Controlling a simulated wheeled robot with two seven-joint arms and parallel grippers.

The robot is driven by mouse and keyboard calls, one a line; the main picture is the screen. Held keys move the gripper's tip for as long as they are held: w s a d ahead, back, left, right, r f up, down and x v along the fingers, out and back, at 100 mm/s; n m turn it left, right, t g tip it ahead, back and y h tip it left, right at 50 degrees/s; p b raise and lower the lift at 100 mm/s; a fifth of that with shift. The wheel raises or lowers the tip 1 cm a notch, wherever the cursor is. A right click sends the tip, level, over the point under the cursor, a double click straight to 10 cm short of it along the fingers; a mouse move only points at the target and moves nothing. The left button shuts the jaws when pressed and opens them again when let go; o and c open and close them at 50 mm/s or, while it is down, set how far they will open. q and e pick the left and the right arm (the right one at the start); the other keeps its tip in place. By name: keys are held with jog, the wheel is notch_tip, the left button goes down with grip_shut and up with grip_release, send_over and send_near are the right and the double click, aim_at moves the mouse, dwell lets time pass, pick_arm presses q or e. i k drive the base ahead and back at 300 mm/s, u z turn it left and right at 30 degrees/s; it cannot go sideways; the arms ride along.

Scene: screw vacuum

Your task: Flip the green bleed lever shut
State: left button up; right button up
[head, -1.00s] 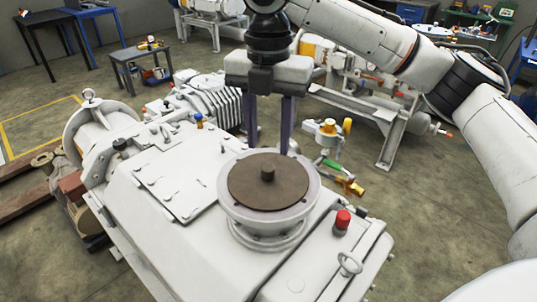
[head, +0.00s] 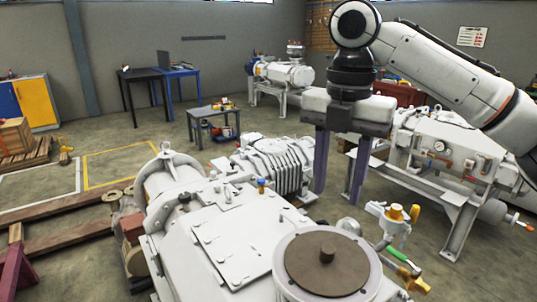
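The green bleed lever (head: 397,253) shows in the head view just right of the round flange on the large white pump. It slopes down to the right, above a brass fitting (head: 412,282). I cannot tell whether the valve is open or shut. My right gripper (head: 337,194) hangs fingers down behind the flange, up and to the left of the lever. Its two dark purple fingers are apart with nothing visible between them, and it is not touching the lever. My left gripper is not in view.
The white pump's flange with its brown disc (head: 327,262) stands at the front. A yellow-topped fitting (head: 395,212) rises just above the lever. A ribbed motor (head: 272,165) lies left of the gripper. A white pump unit on a frame (head: 455,150) stands to the right.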

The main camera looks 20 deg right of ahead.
aim_at(417, 271)
jog(key=z, duration=0.15)
jog(key=k, duration=1)
jog(key=u, duration=0.15)
